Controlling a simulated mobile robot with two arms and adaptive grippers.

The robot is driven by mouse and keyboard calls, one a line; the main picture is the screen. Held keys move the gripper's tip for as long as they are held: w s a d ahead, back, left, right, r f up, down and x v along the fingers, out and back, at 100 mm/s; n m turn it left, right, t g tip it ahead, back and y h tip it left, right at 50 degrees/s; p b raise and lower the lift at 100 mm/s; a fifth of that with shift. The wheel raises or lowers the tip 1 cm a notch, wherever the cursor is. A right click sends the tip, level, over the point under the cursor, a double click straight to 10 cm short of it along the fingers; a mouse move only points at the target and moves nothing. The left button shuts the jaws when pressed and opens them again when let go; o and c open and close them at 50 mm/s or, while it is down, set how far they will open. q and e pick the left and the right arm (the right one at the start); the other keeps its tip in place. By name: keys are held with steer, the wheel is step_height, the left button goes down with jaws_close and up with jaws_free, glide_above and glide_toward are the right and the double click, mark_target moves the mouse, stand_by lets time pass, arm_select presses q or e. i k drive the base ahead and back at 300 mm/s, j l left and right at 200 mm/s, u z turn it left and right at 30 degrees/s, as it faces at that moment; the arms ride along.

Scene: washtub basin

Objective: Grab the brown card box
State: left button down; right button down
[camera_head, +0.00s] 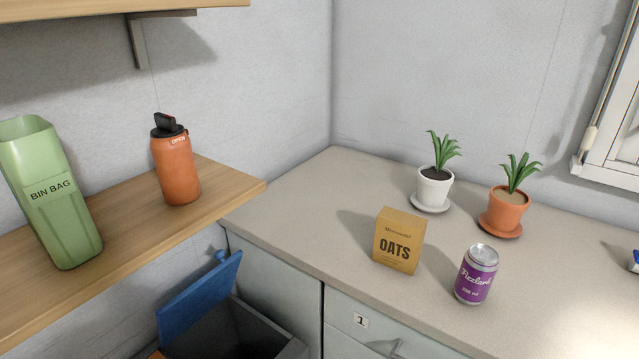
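A brown card box marked "OATS" (398,240) stands upright on the grey countertop (310,215), near its front edge. A purple and silver can stands to its right, apart from it. Neither my left nor my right gripper shows in the head view.
The purple can (476,274) stands near the counter's front edge. A white pot (434,190) and a terracotta pot (503,212) with plants stand behind. A wooden shelf (130,245) at left holds a green bin bag holder (50,195) and an orange bottle (175,168). An open bin with blue lid (200,300) is below.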

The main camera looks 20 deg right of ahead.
mark_target(398, 236)
steer(key=k+l+z, duration=0.15)
steer(key=z, duration=0.6)
